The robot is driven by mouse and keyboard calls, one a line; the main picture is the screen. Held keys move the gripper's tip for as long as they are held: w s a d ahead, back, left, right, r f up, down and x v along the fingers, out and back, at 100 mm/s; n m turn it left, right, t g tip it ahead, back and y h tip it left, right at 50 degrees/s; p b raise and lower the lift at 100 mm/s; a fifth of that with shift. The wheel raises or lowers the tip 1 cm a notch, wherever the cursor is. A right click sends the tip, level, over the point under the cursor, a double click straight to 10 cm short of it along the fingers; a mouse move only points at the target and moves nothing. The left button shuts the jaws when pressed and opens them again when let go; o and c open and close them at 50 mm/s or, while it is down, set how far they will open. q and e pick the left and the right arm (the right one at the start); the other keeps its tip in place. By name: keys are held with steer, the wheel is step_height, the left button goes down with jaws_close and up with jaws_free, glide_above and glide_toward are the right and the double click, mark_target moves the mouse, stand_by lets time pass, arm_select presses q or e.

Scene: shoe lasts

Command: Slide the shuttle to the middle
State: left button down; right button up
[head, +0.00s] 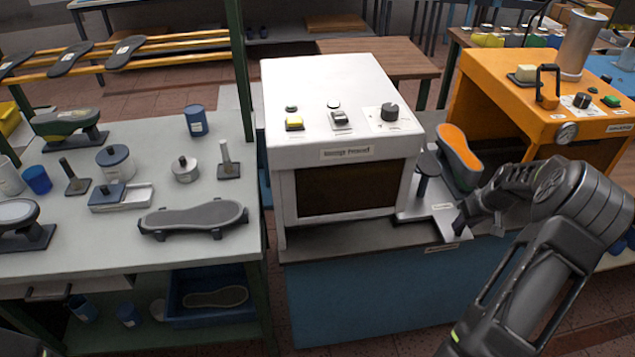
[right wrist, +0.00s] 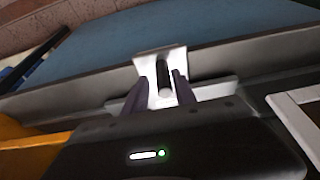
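The shuttle (head: 437,212) is a pale grey plate on the bench ledge, at the right side of the white press. A shoe with an orange sole (head: 460,148) stands tilted above it, beside a dark stand (head: 428,166). My right gripper (head: 461,226) is at the plate's front right end, where the arm partly hides it. In the right wrist view, its two fingers (right wrist: 162,92) stand apart on either side of the shuttle's black handle (right wrist: 163,74), with visible gaps. The handle rises from a white plate (right wrist: 146,57). My left gripper is not in view.
The white press (head: 345,130) has a dark front opening (head: 346,188) left of the shuttle. An orange machine (head: 555,100) stands at the right. A grey table (head: 85,255) with lasts, cans and tools is at the left. The ledge before the press (head: 340,242) is clear.

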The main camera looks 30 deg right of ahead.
steer(key=shift+w+a, duration=0.1)
steer(key=shift+a, duration=0.2)
steer(key=shift+r, duration=0.1)
stand_by(0.3)
steer(key=shift+r, duration=0.3)
steer(key=d+v, duration=0.1)
steer(key=v, duration=0.6)
steer(key=shift+a, duration=0.55)
